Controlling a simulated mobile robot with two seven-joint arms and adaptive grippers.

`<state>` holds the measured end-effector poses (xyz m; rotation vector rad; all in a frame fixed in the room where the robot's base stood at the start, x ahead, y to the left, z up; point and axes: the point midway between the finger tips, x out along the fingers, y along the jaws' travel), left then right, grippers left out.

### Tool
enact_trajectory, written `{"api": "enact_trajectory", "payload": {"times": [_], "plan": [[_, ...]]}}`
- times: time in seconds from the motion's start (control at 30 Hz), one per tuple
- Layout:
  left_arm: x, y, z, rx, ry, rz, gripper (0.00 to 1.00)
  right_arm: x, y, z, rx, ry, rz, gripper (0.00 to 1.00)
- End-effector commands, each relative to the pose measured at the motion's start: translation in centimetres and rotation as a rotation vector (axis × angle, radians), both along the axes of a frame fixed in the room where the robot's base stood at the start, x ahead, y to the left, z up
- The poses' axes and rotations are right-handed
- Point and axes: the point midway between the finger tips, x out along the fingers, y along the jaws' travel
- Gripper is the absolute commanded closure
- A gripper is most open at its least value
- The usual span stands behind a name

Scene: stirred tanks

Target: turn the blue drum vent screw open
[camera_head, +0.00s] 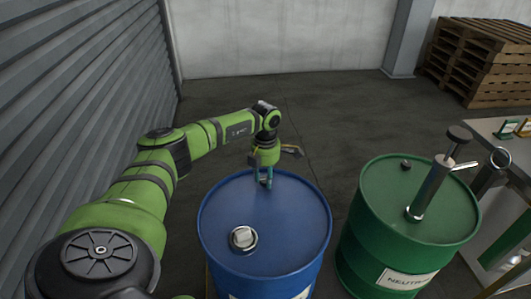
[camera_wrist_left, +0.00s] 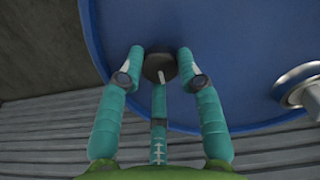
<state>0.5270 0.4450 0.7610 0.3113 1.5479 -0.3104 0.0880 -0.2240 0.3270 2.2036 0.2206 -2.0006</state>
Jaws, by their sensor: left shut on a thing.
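The blue drum (camera_head: 290,225) stands upright in the middle of the head view, and its blue lid fills much of the left wrist view (camera_wrist_left: 235,60). The vent screw (camera_wrist_left: 154,65) is a dark round knob with a pale mark, near the lid's edge. My left gripper (camera_head: 264,184) reaches down to the lid's far side. In the left wrist view its teal fingers (camera_wrist_left: 159,66) close around the screw, shut on it. My right gripper is in neither view.
A silver bung (camera_head: 243,238) sits on the blue lid's near side. A green drum (camera_head: 425,205) with an upright metal pump (camera_head: 430,188) stands close on the right. A table (camera_head: 500,128) and stacked pallets (camera_head: 480,62) are farther right. A corrugated wall (camera_head: 75,90) runs along the left.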

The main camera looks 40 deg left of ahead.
Motion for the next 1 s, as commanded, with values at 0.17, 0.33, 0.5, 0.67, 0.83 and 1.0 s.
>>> {"api": "enact_trajectory", "payload": {"times": [0.17,0.33,0.5,0.67,0.83,1.0], "plan": [[-0.1,0.2,-0.1,0.002,0.005,0.004,0.97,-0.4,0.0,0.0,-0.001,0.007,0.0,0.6],[-0.1,0.1,-0.1,0.002,0.004,0.002,0.4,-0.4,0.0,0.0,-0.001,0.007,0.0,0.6],[-0.1,0.1,0.0,0.001,0.002,0.001,0.4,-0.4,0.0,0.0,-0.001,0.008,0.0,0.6],[0.0,0.0,0.4,0.0,0.0,0.0,0.4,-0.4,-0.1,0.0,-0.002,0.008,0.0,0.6],[0.1,0.1,2.8,0.001,-0.004,0.0,0.4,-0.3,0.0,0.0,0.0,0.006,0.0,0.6],[0.0,0.1,6.6,0.002,-0.004,0.001,0.4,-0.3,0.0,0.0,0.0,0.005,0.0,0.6]]}}
